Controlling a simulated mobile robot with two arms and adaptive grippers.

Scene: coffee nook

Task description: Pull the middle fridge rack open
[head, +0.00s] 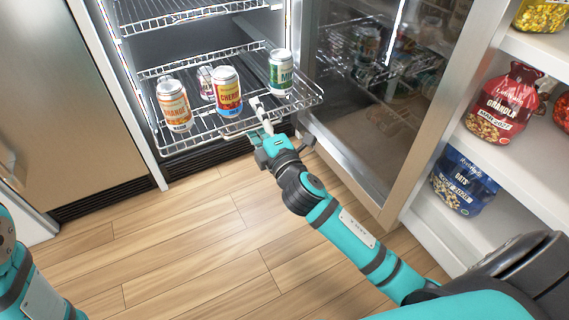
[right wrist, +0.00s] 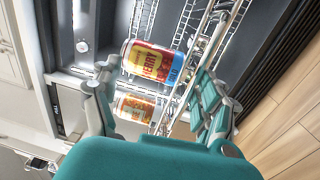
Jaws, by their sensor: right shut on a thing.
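The fridge's wire rack (head: 205,125) carries several cans and sticks out toward me past the fridge front. My right gripper (head: 263,117) is at the rack's front edge, right of the middle, and is shut on its front wire rail. In the right wrist view, the rack's rails (right wrist: 212,35) run between the fingers; the exact contact is hidden. An orange can (head: 174,106) is at the left, a green-and-white can (head: 281,72) at the right. My left gripper is out of frame.
An upper rack (head: 165,17) sits above inside the fridge. The glass fridge door (head: 370,110) stands open at the right. The wooden floor (head: 190,250) in front is clear.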

